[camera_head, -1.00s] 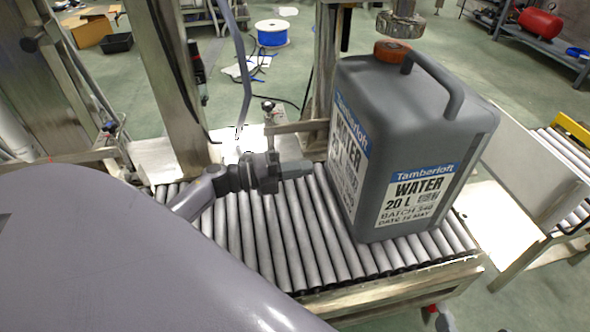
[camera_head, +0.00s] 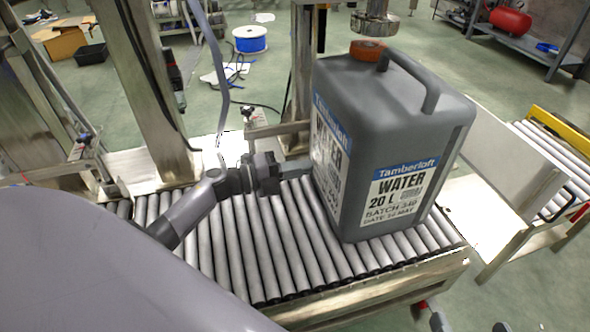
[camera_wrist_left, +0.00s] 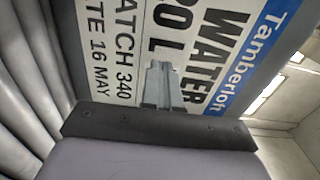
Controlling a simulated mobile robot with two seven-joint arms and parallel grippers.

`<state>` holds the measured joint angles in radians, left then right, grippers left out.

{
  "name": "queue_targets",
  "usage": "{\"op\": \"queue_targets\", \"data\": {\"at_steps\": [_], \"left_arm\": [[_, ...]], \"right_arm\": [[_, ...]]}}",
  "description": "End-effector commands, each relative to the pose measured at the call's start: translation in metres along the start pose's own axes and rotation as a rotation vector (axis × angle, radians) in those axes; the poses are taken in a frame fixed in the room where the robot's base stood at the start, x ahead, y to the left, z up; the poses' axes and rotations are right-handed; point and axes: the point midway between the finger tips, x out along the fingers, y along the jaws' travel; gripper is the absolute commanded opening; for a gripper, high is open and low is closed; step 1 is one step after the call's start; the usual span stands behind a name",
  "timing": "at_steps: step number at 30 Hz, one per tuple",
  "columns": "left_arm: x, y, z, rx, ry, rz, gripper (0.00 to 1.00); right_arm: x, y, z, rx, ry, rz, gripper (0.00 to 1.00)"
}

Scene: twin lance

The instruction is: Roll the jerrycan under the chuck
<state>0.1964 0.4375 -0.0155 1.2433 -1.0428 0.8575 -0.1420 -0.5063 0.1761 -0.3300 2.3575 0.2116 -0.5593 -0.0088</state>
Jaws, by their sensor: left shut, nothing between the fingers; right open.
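The grey jerrycan (camera_head: 400,120) stands upright on the roller conveyor (camera_head: 265,255). It has an orange cap (camera_head: 368,50), a top handle and blue-and-white water labels. The metal chuck (camera_head: 375,24) hangs above and behind the cap, apart from it in the picture; the exact offset is hard to judge. My left gripper (camera_head: 298,168) is shut and empty, its fingertips at the jerrycan's left face and seemingly touching it. In the left wrist view, the shut fingers (camera_wrist_left: 162,88) point at the labelled face (camera_wrist_left: 150,40).
Bare rollers lie left of the jerrycan. A metal bracket (camera_head: 280,128) and posts stand behind the conveyor. A pale upright panel (camera_head: 500,150) and another roller section (camera_head: 560,160) are at the right. A blue spool (camera_head: 250,40) stands on the floor behind.

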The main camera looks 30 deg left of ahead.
Motion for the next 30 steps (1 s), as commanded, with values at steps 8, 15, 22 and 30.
{"op": "queue_targets", "data": {"at_steps": [8,15,22,30], "left_arm": [[0.012,0.001,0.000,0.000,-0.001,-0.001,0.00],[0.021,0.001,0.000,-0.001,0.000,-0.001,0.00],[0.028,0.000,-0.001,0.000,0.001,-0.001,0.00],[0.030,0.000,-0.001,-0.001,0.000,0.000,0.00]], "right_arm": [[-0.003,0.002,0.002,-0.019,0.006,0.007,1.00],[-0.004,0.003,0.000,-0.037,0.020,0.011,1.00],[-0.004,0.004,0.000,-0.045,0.025,0.017,1.00],[-0.004,0.004,0.000,-0.049,0.028,0.019,1.00]]}}
